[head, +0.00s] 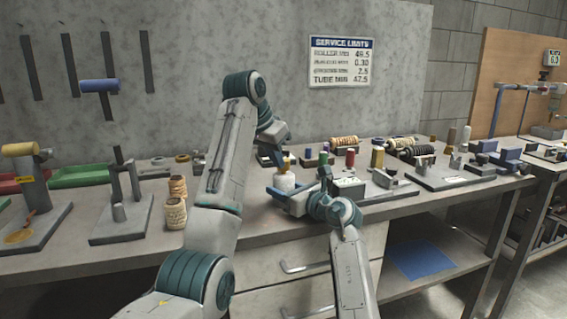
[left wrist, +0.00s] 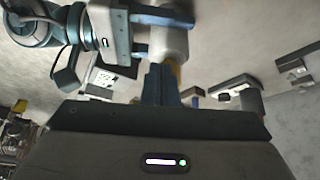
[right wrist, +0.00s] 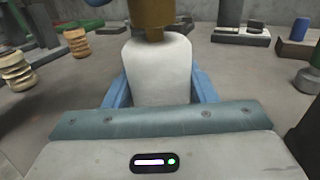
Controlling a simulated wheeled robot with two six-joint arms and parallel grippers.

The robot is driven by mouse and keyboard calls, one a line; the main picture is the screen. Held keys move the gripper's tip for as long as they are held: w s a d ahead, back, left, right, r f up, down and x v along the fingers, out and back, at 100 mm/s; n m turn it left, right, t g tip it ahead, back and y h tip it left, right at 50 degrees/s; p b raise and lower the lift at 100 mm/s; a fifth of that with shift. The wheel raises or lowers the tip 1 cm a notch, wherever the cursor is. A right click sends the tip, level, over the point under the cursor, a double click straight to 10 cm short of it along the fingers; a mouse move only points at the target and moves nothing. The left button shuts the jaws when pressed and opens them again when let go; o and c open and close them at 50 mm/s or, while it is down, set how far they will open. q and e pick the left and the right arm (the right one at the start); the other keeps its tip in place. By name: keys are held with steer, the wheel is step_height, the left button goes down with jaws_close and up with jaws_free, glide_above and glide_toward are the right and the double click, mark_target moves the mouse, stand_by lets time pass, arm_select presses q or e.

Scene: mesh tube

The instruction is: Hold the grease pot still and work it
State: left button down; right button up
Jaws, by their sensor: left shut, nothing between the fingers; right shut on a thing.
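The grease pot (head: 284,182) is a white, rounded pot standing upright on the bench, with a brass-coloured top (right wrist: 150,14). My right gripper (head: 283,192) is shut on the pot's body; in the right wrist view its blue fingers lie on either side of the white pot (right wrist: 158,72). My left gripper (head: 279,157) is shut and empty, with its fingers pointing down close to the brass top. In the left wrist view its closed blue fingers (left wrist: 162,84) overlap the pot (left wrist: 172,42); I cannot tell whether they touch the top.
Two ribbed tan rollers (head: 175,213) stand left of my left arm. A grey fixture block (head: 348,189) sits right of the pot, with coloured cylinders and ribbed rollers behind. A post stand (head: 122,215) and a green tray (head: 80,176) are at the left.

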arm_select(q)
steer(key=shift+w, duration=0.1)
steer(key=shift+w+a, duration=0.15)
steer(key=shift+a, duration=0.1)
stand_by(0.4)
steer(key=shift+w+a, duration=0.4)
steer(key=shift+a, duration=0.05)
steer(key=shift+w, duration=0.2)
steer(key=shift+a, duration=0.2)
stand_by(0.3)
step_height(320, 180, up, 6)
steer(key=shift+s+a, duration=0.2)
steer(key=shift+a, duration=0.05)
stand_by(0.4)
